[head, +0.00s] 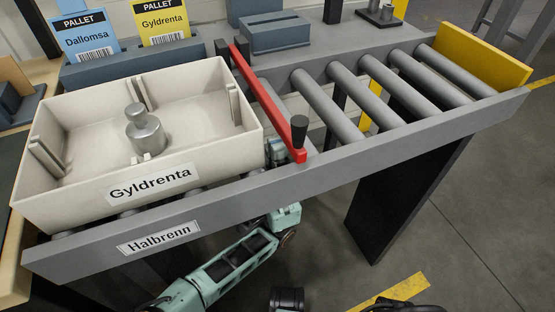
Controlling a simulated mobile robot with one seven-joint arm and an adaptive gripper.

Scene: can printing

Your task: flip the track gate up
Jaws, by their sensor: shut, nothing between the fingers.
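The track gate is a red bar (263,93) lying across the roller track, from a dark mount at the far rail to the near rail. A black knob (299,128) stands at its near end. My teal arm reaches in from below, in front of the near rail. My gripper (284,150) shows just beyond the near rail, left of the bar's near end and close beneath it. It is shut and holds nothing. The rail and bar partly hide it, and I cannot tell whether it touches the bar.
A cream crate (60,195) labelled Gyldrenta sits on the track left of the gate, holding a metal weight (145,130). The rollers right of the gate are bare up to a yellow end plate (482,58). The near rail (400,140) is labelled Halbrenn. Pallet cards stand behind.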

